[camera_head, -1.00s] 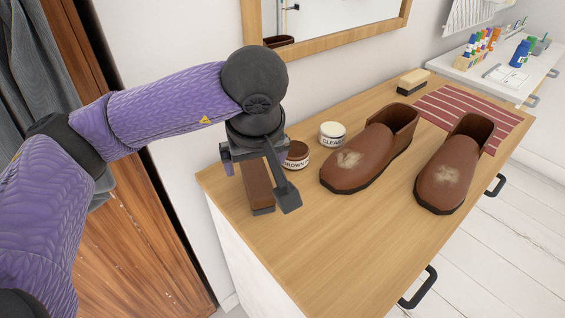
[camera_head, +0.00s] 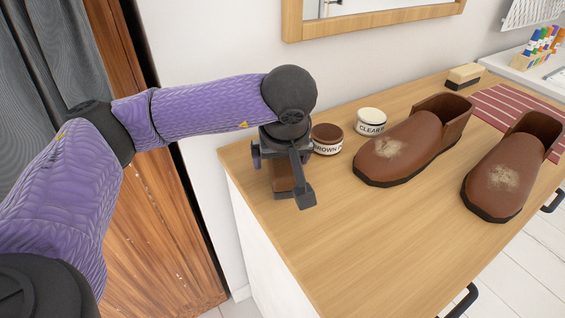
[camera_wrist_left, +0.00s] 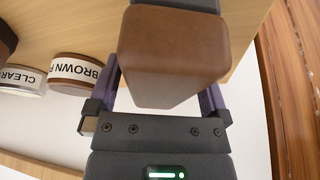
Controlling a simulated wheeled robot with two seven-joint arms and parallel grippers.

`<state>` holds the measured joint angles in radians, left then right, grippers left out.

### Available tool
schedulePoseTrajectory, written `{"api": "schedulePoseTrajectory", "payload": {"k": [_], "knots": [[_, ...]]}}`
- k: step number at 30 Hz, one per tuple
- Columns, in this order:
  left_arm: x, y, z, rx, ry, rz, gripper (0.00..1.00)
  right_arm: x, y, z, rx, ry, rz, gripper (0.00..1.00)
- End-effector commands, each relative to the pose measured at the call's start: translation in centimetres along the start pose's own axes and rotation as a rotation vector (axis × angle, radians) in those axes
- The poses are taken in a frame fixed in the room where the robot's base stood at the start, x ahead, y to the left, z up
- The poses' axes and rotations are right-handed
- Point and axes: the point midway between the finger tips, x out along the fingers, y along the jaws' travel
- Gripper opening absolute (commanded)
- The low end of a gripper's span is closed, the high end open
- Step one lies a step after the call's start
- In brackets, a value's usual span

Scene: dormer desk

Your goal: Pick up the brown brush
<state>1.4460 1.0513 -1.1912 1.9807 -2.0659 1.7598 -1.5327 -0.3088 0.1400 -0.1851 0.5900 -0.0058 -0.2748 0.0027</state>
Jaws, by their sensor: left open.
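The brown brush (camera_head: 281,178) is a brown block with a dark underside, on the desk near its left end. My left gripper (camera_head: 282,168) is above it, pointing down, and partly hides it. In the left wrist view the brush's brown body (camera_wrist_left: 172,55) lies between the two purple fingers of the open gripper (camera_wrist_left: 161,90). I cannot tell whether a finger touches it. My right gripper is not in view.
A brown polish jar (camera_head: 327,139) and a clear polish jar (camera_head: 371,121) stand just right of the gripper. Two scuffed brown shoes (camera_head: 405,147) (camera_head: 500,178), a pale brush (camera_head: 464,76) and a striped red cloth (camera_head: 497,101) lie farther right. The desk front (camera_head: 350,240) is bare.

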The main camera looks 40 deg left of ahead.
Motion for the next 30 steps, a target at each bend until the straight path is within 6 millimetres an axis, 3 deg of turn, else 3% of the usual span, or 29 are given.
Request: {"api": "schedulePoseTrajectory", "payload": {"k": [17, 20, 30], "knots": [[0.45, 0.00, 0.21, 0.000, -0.001, 0.000, 1.00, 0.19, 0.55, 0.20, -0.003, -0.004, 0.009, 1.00], [0.45, 0.00, 0.21, 0.000, -0.001, 0.000, 0.83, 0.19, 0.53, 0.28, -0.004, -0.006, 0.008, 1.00], [0.45, 0.00, 0.21, 0.000, -0.001, 0.000, 0.11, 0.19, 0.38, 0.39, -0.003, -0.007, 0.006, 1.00]]}}
